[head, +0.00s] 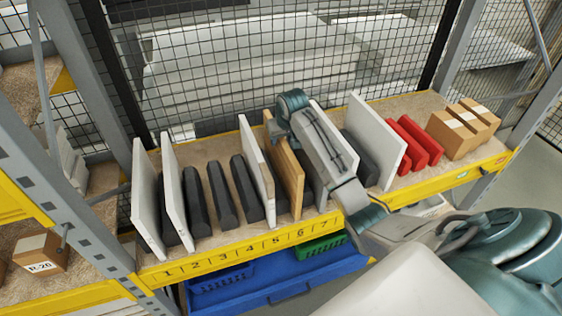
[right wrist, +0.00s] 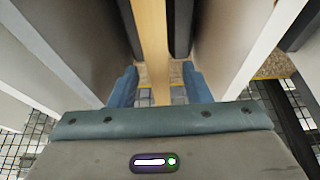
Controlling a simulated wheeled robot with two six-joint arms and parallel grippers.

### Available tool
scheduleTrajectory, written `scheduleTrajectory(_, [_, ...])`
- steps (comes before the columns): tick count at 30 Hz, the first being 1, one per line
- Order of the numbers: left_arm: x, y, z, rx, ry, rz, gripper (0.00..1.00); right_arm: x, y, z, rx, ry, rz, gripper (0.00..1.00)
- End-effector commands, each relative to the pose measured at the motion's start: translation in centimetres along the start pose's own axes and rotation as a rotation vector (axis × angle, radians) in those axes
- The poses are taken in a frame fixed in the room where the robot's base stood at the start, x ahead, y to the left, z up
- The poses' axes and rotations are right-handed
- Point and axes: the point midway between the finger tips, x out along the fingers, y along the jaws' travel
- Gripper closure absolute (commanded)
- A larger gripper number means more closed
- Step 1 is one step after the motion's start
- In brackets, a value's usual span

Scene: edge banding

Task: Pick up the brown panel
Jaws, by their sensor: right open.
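The brown panel (head: 288,168) stands upright on the shelf among white panels and dark blocks, near the number 5 and 6 marks. It also shows edge-on in the right wrist view (right wrist: 152,40). My right gripper (head: 283,118) is at the top of the panel in the head view. In the right wrist view its blue fingers (right wrist: 160,88) are open, one on each side of the panel, with gaps between. My arm hides part of the panel's neighbours. My left gripper is not in view.
White panels (head: 377,140) stand close on both sides, with dark blocks (head: 246,188) between them. Red blocks (head: 420,140) and cardboard boxes (head: 462,130) are at the right. A wire mesh (head: 250,60) closes the back. A blue bin (head: 270,280) is below the shelf.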

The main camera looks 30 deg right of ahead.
Motion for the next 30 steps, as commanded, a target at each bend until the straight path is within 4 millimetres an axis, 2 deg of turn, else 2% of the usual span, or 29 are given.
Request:
scheduleTrajectory(1, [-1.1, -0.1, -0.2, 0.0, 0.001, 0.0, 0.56, 0.2, 0.0, 0.0, 0.0, -0.007, 0.0, 0.56])
scheduleTrajectory(4, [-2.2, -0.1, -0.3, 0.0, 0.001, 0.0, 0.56, 1.6, 0.1, 0.2, 0.001, -0.007, 0.001, 0.56])
scheduleTrajectory(9, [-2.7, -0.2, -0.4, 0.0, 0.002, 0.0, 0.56, 3.8, 0.1, 0.2, 0.001, -0.003, 0.0, 0.56])
scheduleTrajectory(18, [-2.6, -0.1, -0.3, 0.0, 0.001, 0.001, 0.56, 4.3, 0.1, 0.2, 0.0, -0.001, 0.0, 0.56])
scheduleTrajectory(25, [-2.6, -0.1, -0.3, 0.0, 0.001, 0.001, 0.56, 4.3, 0.1, 0.2, 0.0, -0.001, 0.001, 1.0])
scheduleTrajectory(30, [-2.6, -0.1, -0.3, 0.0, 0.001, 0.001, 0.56, 4.2, 0.1, 0.2, 0.0, -0.001, 0.001, 1.0])
